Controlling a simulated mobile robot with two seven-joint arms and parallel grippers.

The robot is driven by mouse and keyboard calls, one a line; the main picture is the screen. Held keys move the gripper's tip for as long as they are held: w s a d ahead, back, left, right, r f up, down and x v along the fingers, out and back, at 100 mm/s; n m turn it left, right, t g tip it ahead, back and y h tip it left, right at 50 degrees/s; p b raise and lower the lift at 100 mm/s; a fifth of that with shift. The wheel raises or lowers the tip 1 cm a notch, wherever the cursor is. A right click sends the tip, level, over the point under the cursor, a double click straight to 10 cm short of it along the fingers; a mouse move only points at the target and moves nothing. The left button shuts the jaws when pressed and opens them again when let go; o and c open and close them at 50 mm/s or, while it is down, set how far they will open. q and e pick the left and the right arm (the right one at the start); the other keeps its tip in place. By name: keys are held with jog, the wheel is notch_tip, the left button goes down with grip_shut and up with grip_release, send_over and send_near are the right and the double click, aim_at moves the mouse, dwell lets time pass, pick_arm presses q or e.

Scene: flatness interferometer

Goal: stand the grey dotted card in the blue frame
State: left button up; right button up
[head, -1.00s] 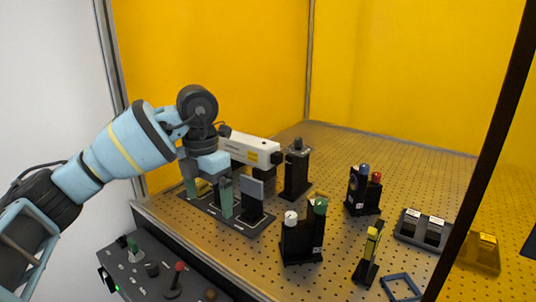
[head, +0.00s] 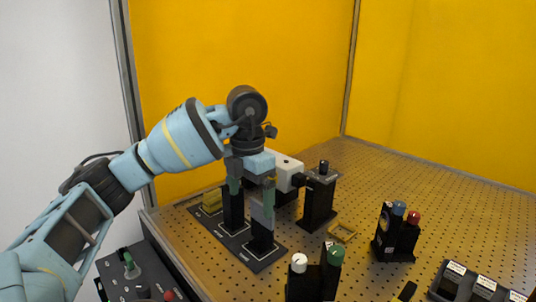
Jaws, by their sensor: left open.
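My left gripper (head: 251,184) is open, pointing down over the black plate with upright posts. Its green-tipped fingers hang apart. A plain-looking grey card (head: 262,213) stands upright on a black post below and beside the right-hand finger, which partly overlaps it. I cannot tell whether they touch, and dots on the card are too small to make out. The blue frame is not in view now. My right gripper is not in view.
The black plate (head: 222,235) also bears another post and a yellow piece (head: 212,201). A white device (head: 288,166) is behind the gripper. A yellow frame (head: 341,232), capped black posts (head: 397,232) and a labelled black tray (head: 450,288) stand to the right. Bare perforated bench lies behind.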

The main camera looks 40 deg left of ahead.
aim_at(261, 226)
pick_arm(q)
notch_tip(261, 226, down, 7)
jog(key=shift+w, duration=0.15)
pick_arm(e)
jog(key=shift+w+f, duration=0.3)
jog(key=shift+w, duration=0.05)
pick_arm(q)
jog(key=shift+c, duration=0.3)
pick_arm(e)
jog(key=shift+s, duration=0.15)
pick_arm(q)
jog(key=c, duration=0.9)
jog(key=shift+r, duration=0.1)
jog(key=c, duration=1)
grip_shut()
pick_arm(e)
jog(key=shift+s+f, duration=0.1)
